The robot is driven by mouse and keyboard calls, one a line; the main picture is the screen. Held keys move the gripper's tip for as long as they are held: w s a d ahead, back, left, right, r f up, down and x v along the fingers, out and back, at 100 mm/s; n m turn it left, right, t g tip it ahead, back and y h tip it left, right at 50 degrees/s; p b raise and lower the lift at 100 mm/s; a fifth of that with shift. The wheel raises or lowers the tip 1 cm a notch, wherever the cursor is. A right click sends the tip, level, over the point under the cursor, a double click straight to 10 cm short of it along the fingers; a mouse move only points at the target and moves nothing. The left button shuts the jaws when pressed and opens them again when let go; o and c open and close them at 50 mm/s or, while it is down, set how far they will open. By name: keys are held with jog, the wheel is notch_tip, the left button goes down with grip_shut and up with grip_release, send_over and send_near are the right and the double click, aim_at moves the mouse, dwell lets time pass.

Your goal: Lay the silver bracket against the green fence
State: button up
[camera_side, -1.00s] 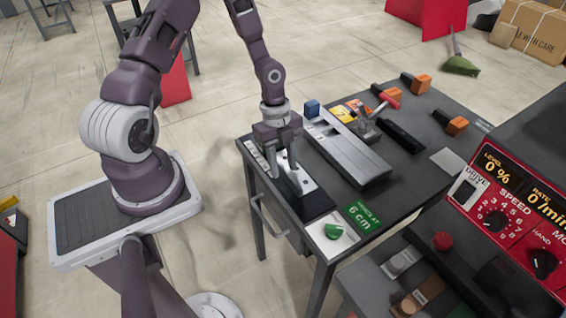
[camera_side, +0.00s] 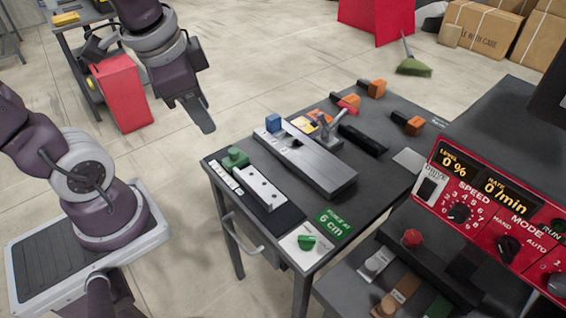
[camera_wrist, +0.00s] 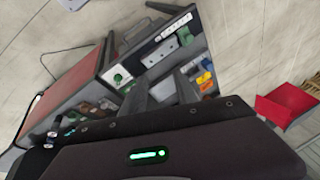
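The silver bracket (camera_side: 260,188), a pale bar with dark holes, lies on a dark mat at the table's near left. Its far end is right by a green block (camera_side: 235,157), the only fence-like green piece I see; I cannot tell whether they touch. In the wrist view the bracket (camera_wrist: 162,52) and the green block (camera_wrist: 184,34) show beyond my fingers. My gripper (camera_side: 205,122) is raised off the table's left side, away from the bracket. In the wrist view my gripper (camera_wrist: 160,91) has its fingers apart with nothing between them.
A long grey fixture (camera_side: 310,158) with a blue block (camera_side: 273,123) lies right of the bracket. A toggle clamp (camera_side: 328,130) stands behind it. A green knob (camera_side: 306,242) sits on a white plate at the front corner. A red control panel (camera_side: 480,195) stands right.

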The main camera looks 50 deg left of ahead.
jog(key=s+d+r+n, duration=0.1)
jog(key=s+d+r+n+t+h, duration=0.1)
jog(key=s, duration=0.1)
jog(key=s+d+n+t, duration=0.1)
jog(key=s, duration=0.1)
jog(key=shift+d+r+n+h, duration=0.1)
jog(key=shift+r+n+h, duration=0.2)
jog(key=shift+r+h, duration=0.1)
jog(key=c, duration=0.3)
jog(key=w+m, duration=0.1)
jog(key=w+f+m+g, duration=0.1)
jog(key=w+y, duration=0.1)
jog(key=shift+w+a+f+m, duration=0.3)
jog(key=shift+w+m, duration=0.1)
grip_shut()
jog(key=m+g+h, duration=0.1)
jog(key=m+g, duration=0.4)
jog(key=m, duration=1)
send_over(276, 215)
jog(key=d, duration=0.4)
notch_tip(276, 215, down, 20)
notch_tip(276, 215, down, 10)
jog(key=shift+r, duration=0.1)
jog(key=a, duration=0.3)
jog(key=shift+a, duration=0.5)
